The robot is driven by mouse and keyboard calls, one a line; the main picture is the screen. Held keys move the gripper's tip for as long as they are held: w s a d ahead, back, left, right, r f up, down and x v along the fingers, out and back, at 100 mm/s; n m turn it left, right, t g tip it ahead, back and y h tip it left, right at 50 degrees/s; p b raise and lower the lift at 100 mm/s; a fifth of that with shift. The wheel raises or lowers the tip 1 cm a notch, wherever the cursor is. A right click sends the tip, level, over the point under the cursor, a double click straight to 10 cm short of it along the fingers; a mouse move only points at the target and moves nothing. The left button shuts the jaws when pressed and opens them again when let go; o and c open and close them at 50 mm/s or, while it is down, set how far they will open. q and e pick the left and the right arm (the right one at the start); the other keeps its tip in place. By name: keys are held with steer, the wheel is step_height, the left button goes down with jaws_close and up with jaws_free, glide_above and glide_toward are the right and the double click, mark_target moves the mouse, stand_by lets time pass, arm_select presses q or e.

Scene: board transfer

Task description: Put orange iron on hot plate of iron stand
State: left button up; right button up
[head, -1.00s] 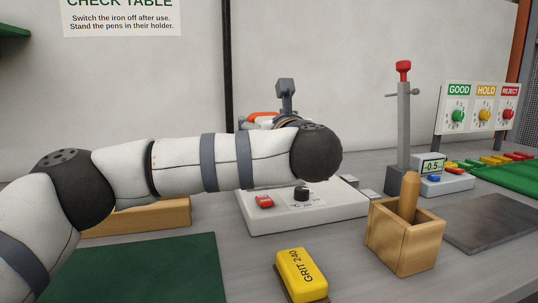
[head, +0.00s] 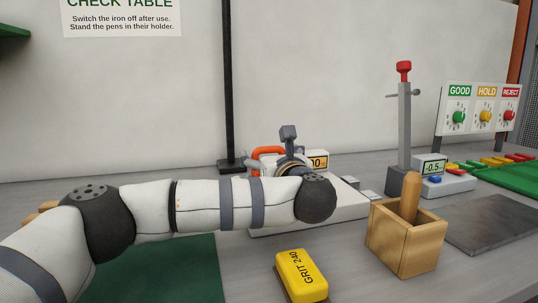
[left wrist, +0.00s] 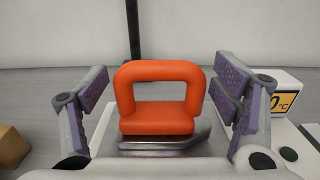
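The orange iron (left wrist: 165,121), with a loop handle and a silver sole, is upright in the middle of the left wrist view. Its orange handle (head: 269,151) shows partly in the head view, behind my arm. My left gripper (left wrist: 160,98) is open, with one purple-padded finger on each side of the iron and gaps between. The white iron stand (head: 348,207) is largely hidden by my arm; its yellow display (head: 319,162) shows behind. The iron is over or on the stand; I cannot tell whether its sole touches the hot plate. My right gripper is not in view.
A yellow grit block (head: 301,273) and a wooden box (head: 391,248) with a peg stand in front. A grey post gauge (head: 404,130) stands behind right. A dark green mat (head: 180,275) lies front left. A dark plate (head: 492,227) lies right.

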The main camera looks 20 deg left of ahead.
arm_select(q)
steer(key=shift+r, duration=0.1)
steer(key=shift+s+d+r, duration=0.1)
steer(key=shift+r, duration=0.05)
steer(key=v, duration=0.7)
steer(key=shift+s+d, duration=0.3)
steer(key=s+d+p, duration=0.1)
steer(key=p, duration=0.1)
steer(key=s+d+r+p, duration=0.1)
steer(key=s, duration=0.1)
steer(key=shift+r+p, duration=0.1)
steer(key=shift+p, duration=0.25)
steer(key=shift+s, duration=0.25)
steer(key=shift+f, duration=0.7)
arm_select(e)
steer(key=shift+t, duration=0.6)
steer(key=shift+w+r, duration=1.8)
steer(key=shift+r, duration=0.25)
